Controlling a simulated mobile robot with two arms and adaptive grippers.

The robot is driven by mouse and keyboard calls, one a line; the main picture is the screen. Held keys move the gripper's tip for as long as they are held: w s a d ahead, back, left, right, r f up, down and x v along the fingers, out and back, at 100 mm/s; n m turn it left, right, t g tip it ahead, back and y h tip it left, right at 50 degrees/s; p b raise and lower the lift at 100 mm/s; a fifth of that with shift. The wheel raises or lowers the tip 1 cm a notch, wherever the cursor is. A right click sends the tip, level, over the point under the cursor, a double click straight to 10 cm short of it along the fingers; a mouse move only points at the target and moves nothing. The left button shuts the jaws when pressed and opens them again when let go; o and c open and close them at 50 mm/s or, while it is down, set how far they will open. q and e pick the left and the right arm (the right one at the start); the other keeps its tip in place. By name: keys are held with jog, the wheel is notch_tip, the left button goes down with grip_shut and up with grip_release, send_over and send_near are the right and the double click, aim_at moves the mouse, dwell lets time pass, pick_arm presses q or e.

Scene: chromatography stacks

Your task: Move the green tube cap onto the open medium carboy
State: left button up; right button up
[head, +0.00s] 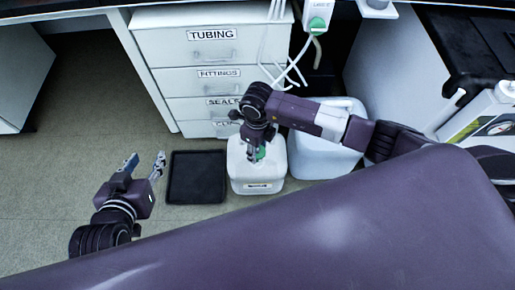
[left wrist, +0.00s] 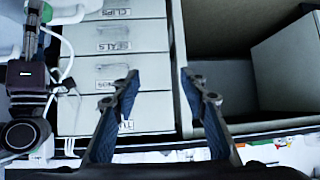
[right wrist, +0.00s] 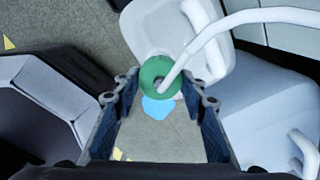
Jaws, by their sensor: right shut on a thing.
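The green tube cap (head: 260,153) is between the fingertips of my right gripper (head: 255,158), over the top of a white carboy (head: 257,177) with a label too small to read clearly. In the right wrist view the cap shows as a green ring (right wrist: 148,69) with a white tube leading from it. My right gripper (right wrist: 163,78) is shut on it, and the carboy top (right wrist: 150,30) is behind it. I cannot tell whether the cap touches the carboy's neck. My left gripper (head: 146,162) is open and empty, left of the black tray.
The black tray (head: 196,198) lies empty on the floor beside the carboy. A larger white carboy (head: 325,145) stands to its right. Labelled drawers (head: 212,53) stand behind, with white tubes (head: 285,70) hanging past them. Another green cap (head: 317,24) is higher up. Floor at left is clear.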

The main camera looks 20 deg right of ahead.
jog(key=shift+f+b, duration=0.7)
jog(key=shift+f, duration=0.35)
pick_arm(q)
jog(key=w+d+r+t+h, duration=0.1)
jog(key=w+r+t, duration=0.3)
jog(key=r, duration=0.4)
jog(key=shift+w+d+r+t+h, duration=0.3)
jog(key=shift+w+d+r+t, duration=0.15)
jog(key=shift+d, duration=0.25)
jog(key=shift+f, duration=0.1)
jog(key=shift+s+f, duration=0.1)
jog(key=shift+f, duration=0.15)
jog(key=shift+g, duration=0.25)
jog(key=shift+s+a+f, duration=0.1)
jog(key=shift+a+f, duration=0.05)
jog(key=shift+f, duration=0.2)
